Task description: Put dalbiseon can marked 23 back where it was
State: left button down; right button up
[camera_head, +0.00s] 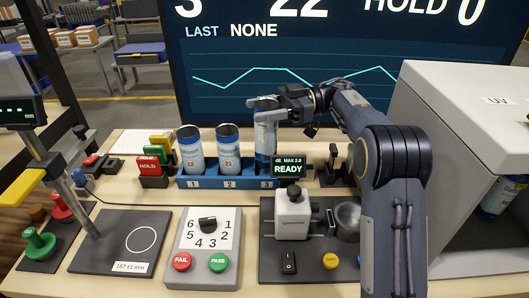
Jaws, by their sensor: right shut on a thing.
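A white can with a dark blue top and base (265,142) is held upright in my right gripper (262,109), which is shut around its upper part. The can is over slot 3 of the blue rack (202,183). It stands higher than the two cans beside it; the small READY display hides part of its base. Its number cannot be read. A can that seems marked 22 (191,150) stands in slot 1, and one that seems marked 21 (229,148) stands in slot 2. My left gripper is not in view.
Coloured HOLD and other tags (150,167) are left of the rack. A grey UV cabinet (450,120) with another can (497,198) inside is at right. A dial panel (207,262) is in front.

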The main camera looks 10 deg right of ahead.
aim_at(263, 134)
notch_tip(263, 134, down, 7)
jog(key=shift+r, duration=0.1)
dwell(0.3)
jog(key=o, duration=1.3)
jog(key=shift+d, duration=0.1)
jog(key=d, duration=0.5)
jog(key=w+d, duration=0.1)
jog(key=d, duration=0.1)
jog(key=shift+d, duration=0.15)
